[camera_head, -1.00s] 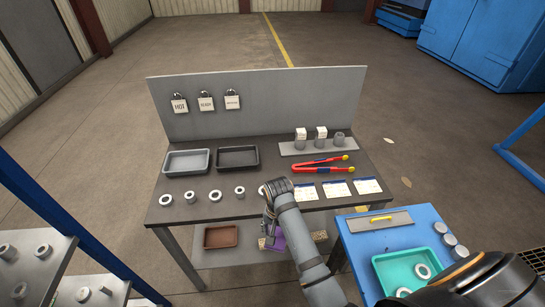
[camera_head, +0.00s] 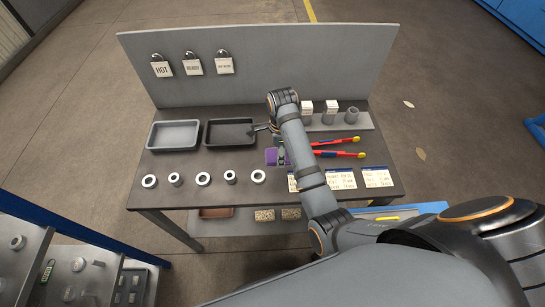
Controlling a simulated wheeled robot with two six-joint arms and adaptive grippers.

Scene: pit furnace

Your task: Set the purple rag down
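The purple rag (camera_head: 271,156) shows at the table's middle, just in front of the right end of the black tray (camera_head: 236,139) and left of the red tongs. My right arm reaches over the table from the lower right. My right gripper (camera_head: 268,142) is at the rag, partly hidden behind the wrist and forearm. A dark part of it reaches over the black tray's right edge. I cannot tell whether its fingers are closed on the rag, or whether the rag touches the tabletop. My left gripper is not in view.
A grey tray (camera_head: 174,135) stands left of the black one. Several metal rings line the table's front edge. Red tongs (camera_head: 338,154) and printed cards (camera_head: 341,180) lie to the right. Two speckled blocks (camera_head: 264,215) are on the lower shelf. Bare tabletop (camera_head: 225,160) shows between trays and rings.

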